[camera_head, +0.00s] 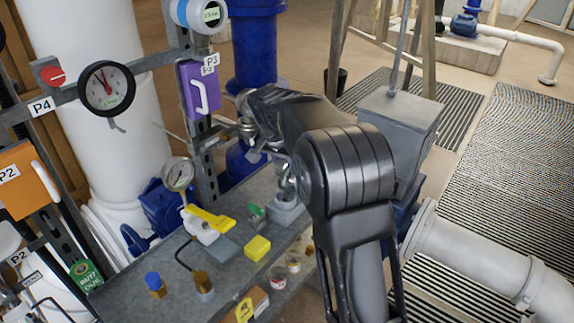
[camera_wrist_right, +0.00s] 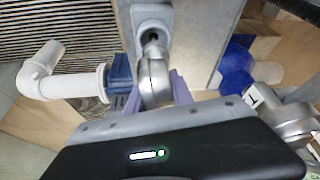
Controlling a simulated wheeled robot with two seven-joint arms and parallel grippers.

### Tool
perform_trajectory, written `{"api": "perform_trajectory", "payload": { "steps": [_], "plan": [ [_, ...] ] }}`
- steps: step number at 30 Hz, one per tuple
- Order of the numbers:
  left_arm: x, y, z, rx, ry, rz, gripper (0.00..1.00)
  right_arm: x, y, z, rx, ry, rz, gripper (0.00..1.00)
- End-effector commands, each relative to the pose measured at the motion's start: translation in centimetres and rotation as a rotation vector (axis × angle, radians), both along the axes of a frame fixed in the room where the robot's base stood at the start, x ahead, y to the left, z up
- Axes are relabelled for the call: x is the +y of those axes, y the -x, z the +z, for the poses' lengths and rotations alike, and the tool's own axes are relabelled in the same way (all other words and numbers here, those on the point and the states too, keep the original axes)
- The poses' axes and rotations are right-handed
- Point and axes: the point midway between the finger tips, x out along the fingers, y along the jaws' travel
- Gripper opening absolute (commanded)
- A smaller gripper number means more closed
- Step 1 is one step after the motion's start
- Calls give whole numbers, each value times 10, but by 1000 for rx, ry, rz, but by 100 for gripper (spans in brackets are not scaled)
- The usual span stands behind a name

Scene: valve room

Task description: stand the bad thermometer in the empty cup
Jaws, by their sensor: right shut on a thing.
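My right gripper (camera_wrist_right: 154,98) is shut on a silver, round-headed metal piece (camera_wrist_right: 152,78), which looks like the thermometer. In the head view my own arm hides most of the gripper, and part of the silver piece (camera_head: 284,180) shows just above a small grey cup block (camera_head: 288,213) on the bench. In the right wrist view the block (camera_wrist_right: 152,14) has a dark hole, and the narrow end of the silver piece points at it. I cannot tell whether the tip is inside. My left gripper is not in view.
Behind stand a purple P3 box (camera_head: 197,90) and a blue pipe (camera_head: 256,45). A white pipe (camera_head: 480,262) runs at right.

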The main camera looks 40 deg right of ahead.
Motion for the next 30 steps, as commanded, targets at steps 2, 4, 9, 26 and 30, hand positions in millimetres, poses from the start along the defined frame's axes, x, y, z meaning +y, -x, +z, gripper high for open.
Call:
{"api": "perform_trajectory", "payload": {
  "steps": [2,4,9,26,30],
  "plan": [
    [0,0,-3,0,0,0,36,0,0,-4,0,0,0,0],
    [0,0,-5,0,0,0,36,0,0,-6,0,0,0,0],
    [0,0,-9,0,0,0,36,0,0,-12,0,1,0,0],
    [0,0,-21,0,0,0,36,0,0,-28,-1,0,0,0],
    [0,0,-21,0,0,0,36,0,0,-28,0,1,0,0]
  ]
}}
